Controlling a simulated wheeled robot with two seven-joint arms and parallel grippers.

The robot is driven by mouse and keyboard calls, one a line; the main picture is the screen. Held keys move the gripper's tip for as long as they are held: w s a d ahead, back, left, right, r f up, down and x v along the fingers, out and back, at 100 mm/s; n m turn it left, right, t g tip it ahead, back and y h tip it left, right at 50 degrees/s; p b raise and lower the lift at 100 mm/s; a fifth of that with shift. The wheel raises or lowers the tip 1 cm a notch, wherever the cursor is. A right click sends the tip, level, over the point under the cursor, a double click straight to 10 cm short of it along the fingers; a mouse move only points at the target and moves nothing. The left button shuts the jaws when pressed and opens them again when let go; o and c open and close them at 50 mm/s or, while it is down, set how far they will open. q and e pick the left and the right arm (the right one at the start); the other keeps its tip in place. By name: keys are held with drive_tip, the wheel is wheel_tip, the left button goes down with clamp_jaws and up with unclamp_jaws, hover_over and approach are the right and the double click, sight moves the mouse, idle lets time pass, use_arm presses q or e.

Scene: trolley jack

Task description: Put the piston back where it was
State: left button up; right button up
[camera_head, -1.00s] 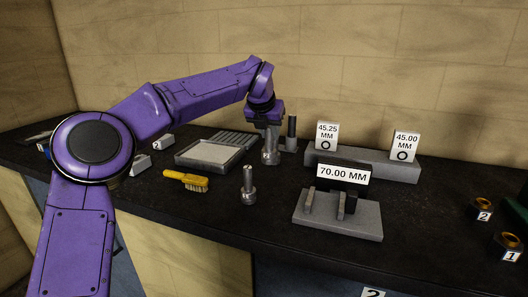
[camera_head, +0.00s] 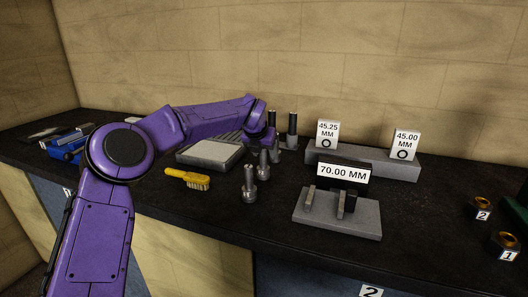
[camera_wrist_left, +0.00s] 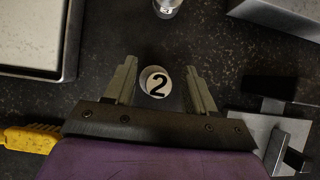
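My left gripper (camera_wrist_left: 163,88) is open in the left wrist view, its two grey fingers apart. A round white face marked "2" (camera_wrist_left: 156,82) shows between the fingers, with a visible gap on each side. I cannot tell its height relative to the fingertips. A metallic piston-like part (camera_head: 249,184) stands upright on the bench in the head view. Just behind it, under the end of my left arm, is more grey metal (camera_head: 263,165); I cannot tell part from finger there. Another shiny round part (camera_wrist_left: 167,6) is cut by the wrist view's top edge. My right gripper is out of view.
Dark-topped posts (camera_head: 292,128) stand behind the arm. A pale tray (camera_head: 210,152) and yellow brush (camera_head: 188,179) lie left. The 70.00 MM gauge (camera_head: 343,171) stands right, the long grey block (camera_head: 372,163) with 45.25 and 45.00 signs behind it.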

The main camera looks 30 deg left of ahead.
use_arm(q)
drive_tip(key=b+v, duration=0.1)
drive_tip(key=v, duration=1.1)
drive_tip(key=shift+b, duration=0.3)
